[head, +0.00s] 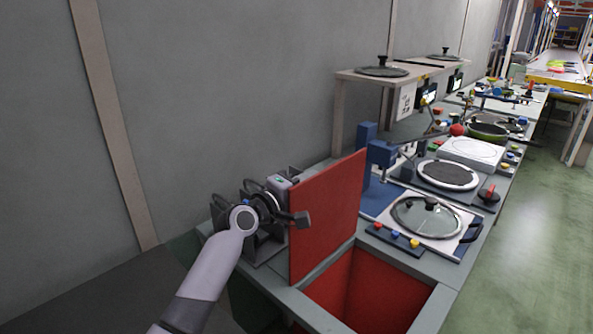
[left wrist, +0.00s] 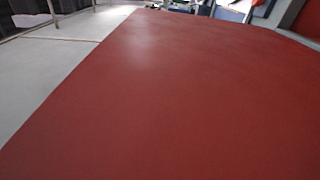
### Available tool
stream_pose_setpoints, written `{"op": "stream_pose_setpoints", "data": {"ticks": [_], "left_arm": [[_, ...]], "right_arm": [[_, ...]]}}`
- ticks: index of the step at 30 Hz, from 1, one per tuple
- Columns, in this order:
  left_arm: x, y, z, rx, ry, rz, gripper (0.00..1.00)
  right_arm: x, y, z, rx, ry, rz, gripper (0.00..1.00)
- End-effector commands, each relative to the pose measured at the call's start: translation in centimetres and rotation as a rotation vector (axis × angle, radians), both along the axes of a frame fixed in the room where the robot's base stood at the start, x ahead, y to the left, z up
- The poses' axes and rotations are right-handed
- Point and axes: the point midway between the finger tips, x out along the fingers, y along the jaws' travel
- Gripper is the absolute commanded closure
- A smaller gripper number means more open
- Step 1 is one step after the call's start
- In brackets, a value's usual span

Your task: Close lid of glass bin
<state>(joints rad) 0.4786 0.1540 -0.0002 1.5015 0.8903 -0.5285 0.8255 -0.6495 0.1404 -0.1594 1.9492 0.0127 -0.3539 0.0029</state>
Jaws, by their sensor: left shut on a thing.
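The red lid (head: 332,212) of the bin stands up, open, along the wall side of the opening. Its red face fills most of the left wrist view (left wrist: 160,100). The bin (head: 412,284) below it has a grey rim and red inner walls, and its opening is uncovered. My left gripper (head: 295,217) is at the near left edge of the lid, and it is shut on the lid. Its fingertips are small and partly hidden in the head view, and do not show in the left wrist view. My right gripper is not in view.
A cooktop with a glass-lidded pan (head: 428,216) and coloured knobs stands just beyond the bin. Blue posts (head: 380,153) rise behind the lid. A wooden shelf (head: 403,70) with pan lids stands by the wall. The green floor at right is clear.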

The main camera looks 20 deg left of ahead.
Motion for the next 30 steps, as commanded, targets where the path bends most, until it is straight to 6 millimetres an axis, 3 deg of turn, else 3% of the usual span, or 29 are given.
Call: {"op": "stream_pose_setpoints", "data": {"ticks": [1, 4, 15, 30], "left_arm": [[-0.4, -1.0, 0.2, 0.038, -0.004, -0.005, 1.0], [-0.9, -2.5, 0.3, 0.109, -0.03, -0.004, 1.0], [-2.3, -6.6, -0.2, 0.302, -0.099, -0.003, 1.0], [-2.7, -7.5, -0.4, 0.354, -0.117, 0.001, 1.0]], "right_arm": [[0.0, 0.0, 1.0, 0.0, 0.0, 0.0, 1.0], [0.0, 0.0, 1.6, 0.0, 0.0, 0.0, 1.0], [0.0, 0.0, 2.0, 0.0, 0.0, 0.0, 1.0], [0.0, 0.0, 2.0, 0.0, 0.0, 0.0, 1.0]]}}
